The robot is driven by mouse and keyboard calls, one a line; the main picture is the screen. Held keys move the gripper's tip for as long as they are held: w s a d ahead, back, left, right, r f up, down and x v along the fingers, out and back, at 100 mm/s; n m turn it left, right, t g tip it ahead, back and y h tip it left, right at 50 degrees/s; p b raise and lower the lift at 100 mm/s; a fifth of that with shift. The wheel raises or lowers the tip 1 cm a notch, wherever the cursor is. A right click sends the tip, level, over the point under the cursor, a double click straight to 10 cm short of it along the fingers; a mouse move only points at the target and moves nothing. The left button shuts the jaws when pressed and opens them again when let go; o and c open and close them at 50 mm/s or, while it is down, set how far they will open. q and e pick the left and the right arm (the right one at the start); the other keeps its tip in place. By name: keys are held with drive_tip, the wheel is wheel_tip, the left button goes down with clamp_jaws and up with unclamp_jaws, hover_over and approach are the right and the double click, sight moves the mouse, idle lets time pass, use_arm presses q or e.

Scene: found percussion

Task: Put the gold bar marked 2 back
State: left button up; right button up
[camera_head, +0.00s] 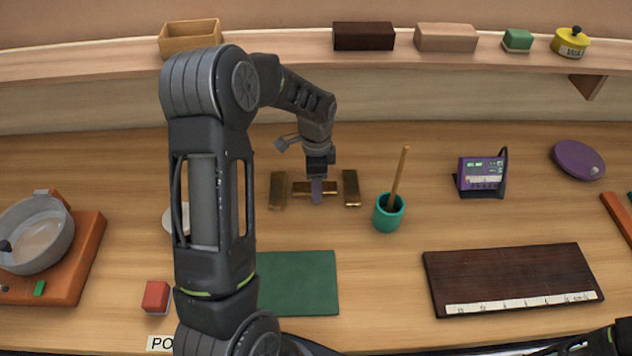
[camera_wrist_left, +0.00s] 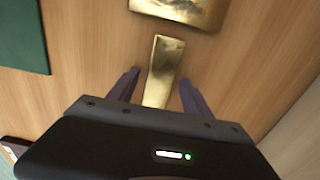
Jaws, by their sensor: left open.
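Three gold bars show in the head view: a left bar (camera_head: 278,190), a middle bar (camera_head: 300,188) lying crosswise between the others, and a right bar (camera_head: 351,188). No number can be read on any of them. My left gripper (camera_head: 317,190) is directly over the middle bar, pointing down and hiding part of it. In the left wrist view the open fingers (camera_wrist_left: 162,88) stand on either side of one gold bar (camera_wrist_left: 164,62), with a gap on each side. Another gold bar (camera_wrist_left: 185,10) lies just beyond its end.
A teal cup with a stick (camera_head: 388,215) stands right of the bars. A green mat (camera_head: 297,283) lies in front, and a dark board (camera_head: 510,275) lies front right. A purple device (camera_head: 482,174) stands farther right. A shelf (camera_head: 290,45) runs along the back.

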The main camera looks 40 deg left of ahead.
use_arm(q)
wheel_tip(320, 180, up, 12)
drive_tip(key=shift+r, duration=0.15)
idle(0.4)
idle(0.8)
